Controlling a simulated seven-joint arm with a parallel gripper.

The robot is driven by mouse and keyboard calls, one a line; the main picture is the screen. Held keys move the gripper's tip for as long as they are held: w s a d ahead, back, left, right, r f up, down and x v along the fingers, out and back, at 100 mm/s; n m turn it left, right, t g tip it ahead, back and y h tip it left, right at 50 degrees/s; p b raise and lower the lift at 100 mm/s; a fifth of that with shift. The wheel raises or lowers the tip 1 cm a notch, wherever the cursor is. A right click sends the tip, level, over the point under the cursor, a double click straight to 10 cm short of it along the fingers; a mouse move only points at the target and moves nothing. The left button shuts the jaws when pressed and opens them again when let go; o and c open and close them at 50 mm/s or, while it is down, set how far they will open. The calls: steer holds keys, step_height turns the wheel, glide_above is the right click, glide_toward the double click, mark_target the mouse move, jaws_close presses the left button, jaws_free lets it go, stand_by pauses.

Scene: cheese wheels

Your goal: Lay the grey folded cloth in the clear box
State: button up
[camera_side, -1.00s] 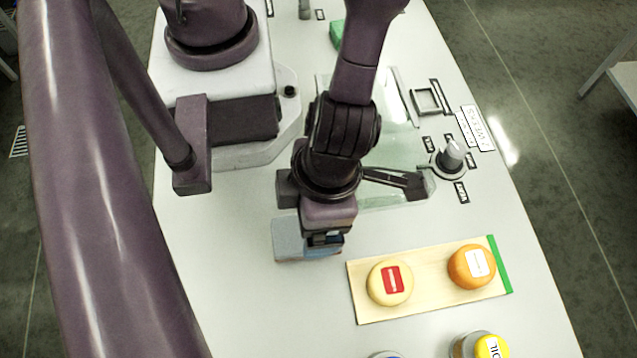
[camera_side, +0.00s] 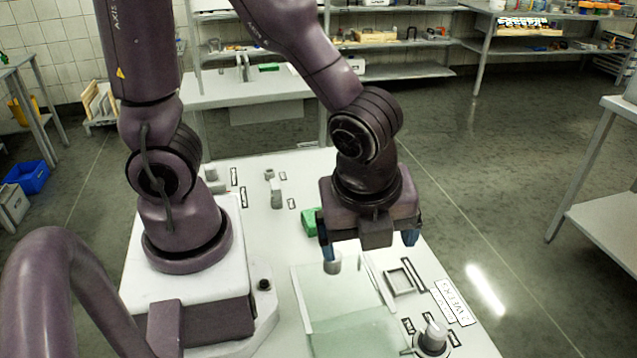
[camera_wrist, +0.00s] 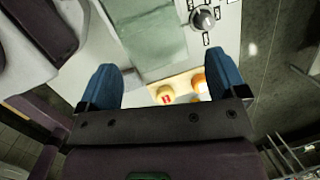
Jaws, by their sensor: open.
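My gripper (camera_side: 368,240) is open, its two blue fingertips wide apart, above the far end of the clear box. In the wrist view the fingers (camera_wrist: 165,80) are also apart with nothing held between them. The clear box (camera_side: 350,335) is a see-through, greenish container on the white table; it also shows in the wrist view (camera_wrist: 152,40). A small grey, rounded thing (camera_side: 333,263) shows below the left fingertip; I cannot tell what it is. I cannot make out the grey folded cloth in either current view.
A green block (camera_side: 310,222) lies behind the box. A square frame (camera_side: 400,281) and a grey knob (camera_side: 433,337) are at its right. In the wrist view, a yellow cheese (camera_wrist: 165,94) and an orange cheese (camera_wrist: 199,84) sit on a wooden board. My base is at the left.

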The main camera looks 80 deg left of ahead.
steer(key=a+r+n+t, duration=0.1)
steer(key=a+r+n, duration=0.5)
steer(key=n, duration=0.3)
steer(key=shift+w+a+r, duration=0.2)
steer(key=shift+w+r, duration=0.05)
steer(key=shift+r, duration=0.15)
steer(key=shift+o, duration=0.4)
steer(key=s+a+r+n+t+h, duration=0.1)
steer(key=a+r+n, duration=0.4)
steer(key=n, duration=0.5)
steer(key=shift+s+r+t+h, duration=0.45)
steer(key=shift+s+t, duration=0.25)
steer(key=shift+s, duration=0.35)
steer(key=shift+s+a+r+n, duration=0.15)
steer(key=shift+a+r+n, duration=0.05)
steer(key=shift+n, duration=0.1)
